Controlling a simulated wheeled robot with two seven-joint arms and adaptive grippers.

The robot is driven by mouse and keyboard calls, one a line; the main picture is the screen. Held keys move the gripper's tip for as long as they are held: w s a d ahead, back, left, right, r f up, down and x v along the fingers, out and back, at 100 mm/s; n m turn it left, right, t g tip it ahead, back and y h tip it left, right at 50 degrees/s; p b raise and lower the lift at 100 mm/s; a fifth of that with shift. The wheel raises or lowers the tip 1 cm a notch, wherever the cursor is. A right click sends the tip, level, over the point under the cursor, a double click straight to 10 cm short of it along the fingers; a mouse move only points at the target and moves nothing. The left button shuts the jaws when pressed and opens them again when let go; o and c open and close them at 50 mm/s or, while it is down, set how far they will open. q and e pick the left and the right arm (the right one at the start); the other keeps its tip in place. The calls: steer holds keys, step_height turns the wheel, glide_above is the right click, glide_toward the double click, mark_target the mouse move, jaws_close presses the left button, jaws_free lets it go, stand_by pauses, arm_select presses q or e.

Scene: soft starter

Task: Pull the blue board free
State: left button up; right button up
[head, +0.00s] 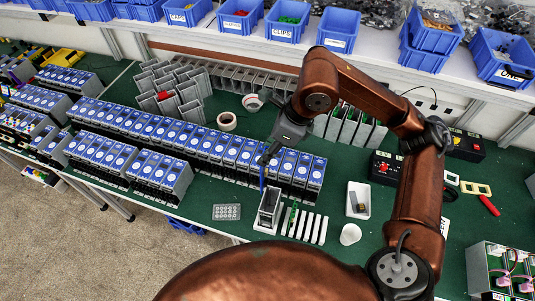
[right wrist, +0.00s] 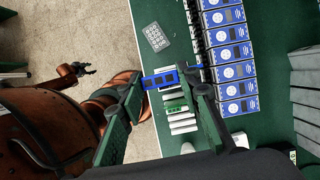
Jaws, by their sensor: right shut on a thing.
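The blue board (head: 262,176) shows in the head view as a thin upright blue strip above a grey housing (head: 268,222) near the table's front edge. My right gripper (head: 269,156) reaches down over it and is shut on it. In the right wrist view, the blue board (right wrist: 161,79) lies between the fingertips of my right gripper (right wrist: 163,86). I cannot tell whether its lower end is inside the housing. My left gripper (right wrist: 77,69) shows small in the right wrist view, off over the floor; its jaw is too small to judge. It is outside the head view.
Right of the housing lie a green board (head: 292,218) and several pale strips (head: 316,228). A grey keypad plate (head: 227,211) lies to the left. Rows of blue-fronted units (head: 210,145) stand behind. A white tray (head: 357,192) and a white round piece (head: 350,234) are to the right.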

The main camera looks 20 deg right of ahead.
steer(key=o, duration=0.5)
steer(key=c, duration=0.6)
steer(key=shift+o, duration=0.2)
steer(key=shift+r, duration=0.6)
steer(key=shift+r, duration=0.1)
